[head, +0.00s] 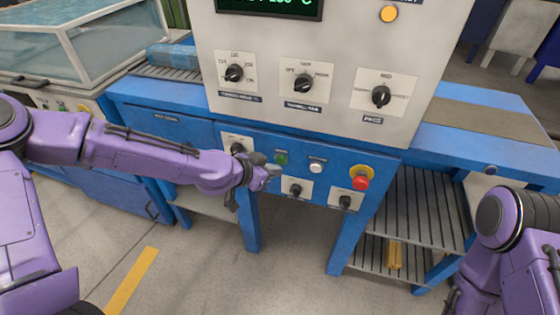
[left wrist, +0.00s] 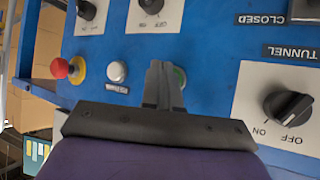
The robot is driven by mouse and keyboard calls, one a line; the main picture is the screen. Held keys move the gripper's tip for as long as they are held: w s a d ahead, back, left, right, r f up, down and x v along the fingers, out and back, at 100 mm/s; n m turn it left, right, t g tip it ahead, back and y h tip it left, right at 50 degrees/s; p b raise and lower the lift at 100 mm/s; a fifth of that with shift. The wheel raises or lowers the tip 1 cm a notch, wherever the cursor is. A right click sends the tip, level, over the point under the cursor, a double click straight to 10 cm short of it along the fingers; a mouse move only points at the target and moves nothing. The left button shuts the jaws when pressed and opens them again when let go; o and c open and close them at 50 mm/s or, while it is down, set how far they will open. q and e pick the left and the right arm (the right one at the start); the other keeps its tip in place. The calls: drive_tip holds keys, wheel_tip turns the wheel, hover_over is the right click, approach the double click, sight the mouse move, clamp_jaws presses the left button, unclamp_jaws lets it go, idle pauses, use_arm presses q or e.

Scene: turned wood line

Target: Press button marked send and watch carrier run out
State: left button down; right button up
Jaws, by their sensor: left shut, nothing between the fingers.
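My left gripper (head: 268,174) is at the blue front panel (head: 222,130) of the machine, its fingers together and empty. In the left wrist view the shut fingers (left wrist: 163,75) lie over a green button (left wrist: 181,77) and hide part of it. I cannot tell whether they touch it. The green button (head: 281,158) shows just past the gripper in the head view. A white button (head: 316,167) is to its right; it also shows in the left wrist view (left wrist: 117,71). I cannot read a send mark on either button. I cannot make out a carrier. My right gripper is out of view.
A red stop button (head: 361,183) on a yellow ring sits right of the white button. Black knobs (head: 296,190) are close around the buttons. A blue bundle (head: 172,55) lies on the left rollers beside a glass-sided tank (head: 75,60). The right belt (head: 480,118) looks bare.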

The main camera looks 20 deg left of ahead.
use_arm(q)
drive_tip(key=shift+w, duration=0.45)
